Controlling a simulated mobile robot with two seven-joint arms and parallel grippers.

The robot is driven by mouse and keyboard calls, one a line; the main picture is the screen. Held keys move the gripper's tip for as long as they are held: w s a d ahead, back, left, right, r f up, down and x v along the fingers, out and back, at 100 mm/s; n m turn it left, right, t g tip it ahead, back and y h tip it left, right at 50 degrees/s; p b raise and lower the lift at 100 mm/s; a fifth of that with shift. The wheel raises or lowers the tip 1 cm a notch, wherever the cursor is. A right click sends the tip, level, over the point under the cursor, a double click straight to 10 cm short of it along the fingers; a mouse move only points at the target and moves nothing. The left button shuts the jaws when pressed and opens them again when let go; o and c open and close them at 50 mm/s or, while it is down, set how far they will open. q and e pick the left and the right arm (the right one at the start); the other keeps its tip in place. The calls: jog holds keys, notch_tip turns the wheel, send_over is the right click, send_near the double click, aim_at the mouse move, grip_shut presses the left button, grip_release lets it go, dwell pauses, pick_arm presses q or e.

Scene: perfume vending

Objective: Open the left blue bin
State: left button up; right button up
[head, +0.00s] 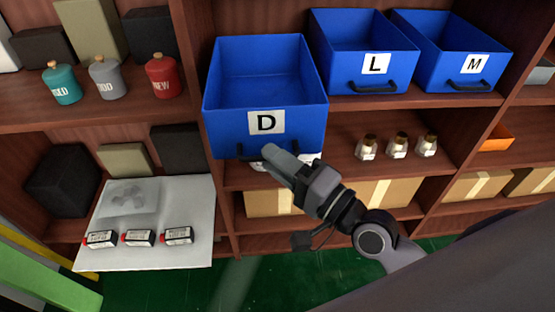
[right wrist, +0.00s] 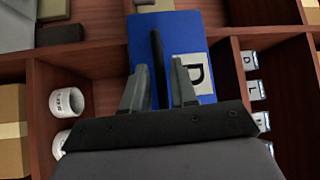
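The left blue bin (head: 266,78), labelled D, juts out of the shelf well past its neighbours. It is open at the top and looks empty inside. My right gripper (head: 275,152) is at the black handle on its front. In the right wrist view the handle (right wrist: 157,60) runs between the two fingers of the right gripper (right wrist: 160,75). The fingers stand apart, with a visible gap on each side of the handle. The bin front (right wrist: 202,30) with its D label fills the upper middle there. My left gripper is not in view.
Two more blue bins, L (head: 345,68) and M (head: 445,60), sit to the right on the same shelf. Three small bottles (head: 397,146) stand below them. A white board (head: 150,250) with three small boxes juts out at lower left. Green floor shows below the shelves.

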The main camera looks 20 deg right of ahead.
jog(key=shift+o, duration=0.3)
jog(key=r+b+v, duration=0.1)
jog(key=v, duration=0.6)
jog(key=shift+f, duration=0.5)
jog(key=s+d+f+n+g+h+p, duration=0.1)
jog(key=s+f+n+g+h+p, duration=0.2)
jog(key=f+n+p, duration=0.2)
jog(key=s+d+f+n+g+h+p, duration=0.2)
jog(key=s+f+n+g+h+p, duration=0.1)
jog(key=f+n, duration=0.5)
notch_tip(320, 180, down, 4)
jog(key=shift+r+g+h+p, duration=0.15)
jog(key=shift+g+h+p, duration=0.15)
jog(key=shift+h+p, duration=0.45)
